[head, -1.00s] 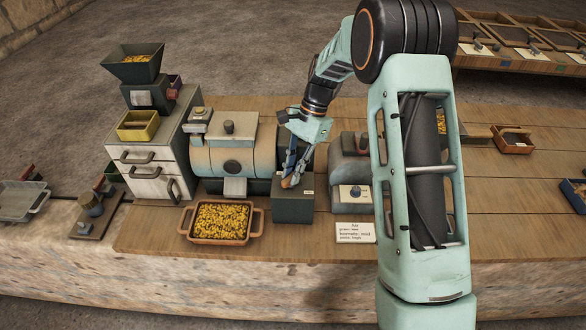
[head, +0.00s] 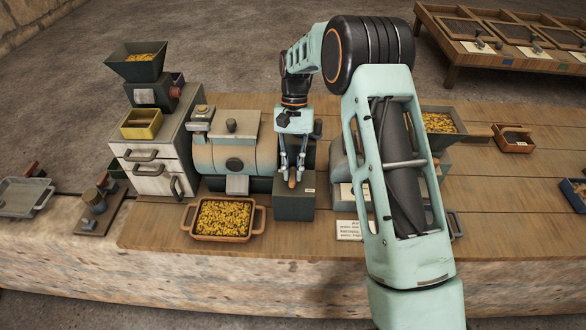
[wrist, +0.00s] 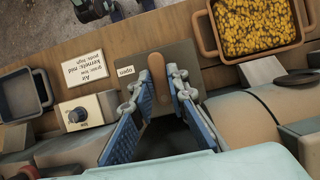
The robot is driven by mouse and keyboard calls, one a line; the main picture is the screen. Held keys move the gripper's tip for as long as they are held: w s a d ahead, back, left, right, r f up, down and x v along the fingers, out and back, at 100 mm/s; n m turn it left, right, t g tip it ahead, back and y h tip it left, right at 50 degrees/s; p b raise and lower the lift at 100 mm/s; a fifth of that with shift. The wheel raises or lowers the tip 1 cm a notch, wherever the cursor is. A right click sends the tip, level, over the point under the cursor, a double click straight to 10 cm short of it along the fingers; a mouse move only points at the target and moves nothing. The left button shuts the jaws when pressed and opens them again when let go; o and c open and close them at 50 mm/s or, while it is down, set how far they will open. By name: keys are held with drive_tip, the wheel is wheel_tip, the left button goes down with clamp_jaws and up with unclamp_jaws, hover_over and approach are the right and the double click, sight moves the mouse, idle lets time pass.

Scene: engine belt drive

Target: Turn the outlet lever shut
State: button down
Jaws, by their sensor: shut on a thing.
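The outlet lever, a short wooden handle (wrist: 157,76), stands on the dark box (head: 293,208) to the right of the drum (head: 228,155). In the head view, the lever's tip (head: 292,184) shows small between my fingertips. My gripper (head: 293,171) reaches down to it from behind. In the wrist view, my gripper's blue-padded fingers (wrist: 158,84) stand one on each side of the handle and are shut on it. A small white label reading "open" (wrist: 125,71) lies beside the lever on the box. The lever's base is partly hidden.
A pan of yellow kernels (head: 222,219) stands in front of the drum, close to the box. A white text card (wrist: 83,67) and a unit with a dark knob (wrist: 77,114) are on the box's other side.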

idle(0.4)
drive_tip(key=c, duration=1.9)
unclamp_jaws()
drive_tip(key=v, duration=1.2)
drive_tip(key=shift+r, duration=0.1)
